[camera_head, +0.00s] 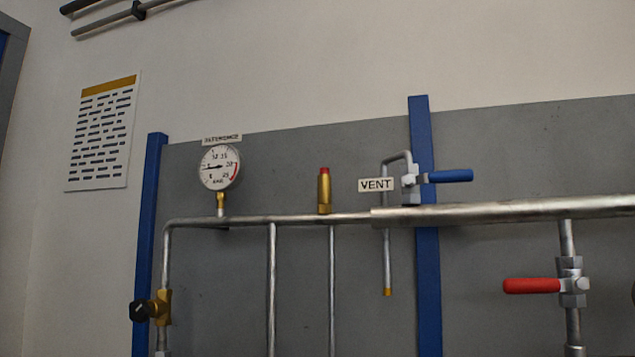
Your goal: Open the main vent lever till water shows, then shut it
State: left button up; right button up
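The vent valve (409,181) sits on top of the horizontal pipe, beside a small sign (376,185) reading VENT. Its blue lever (450,176) points right, roughly level. A thin bent vent tube (386,240) rises from the valve, loops over and hangs down left of the blue post, ending in a yellow tip (387,292). No water shows at the tip. Neither of my grippers is in the head view.
A round gauge (219,167) and a brass fitting with a red cap (324,190) stand on the horizontal pipe (500,211). A red lever (531,286) is at lower right, a brass valve with black knob (151,308) at lower left. Blue posts (427,270) flank the pipes.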

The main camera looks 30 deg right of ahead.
aim_at(464, 176)
jog(key=u, duration=0.7)
jog(key=k+l, duration=1.3)
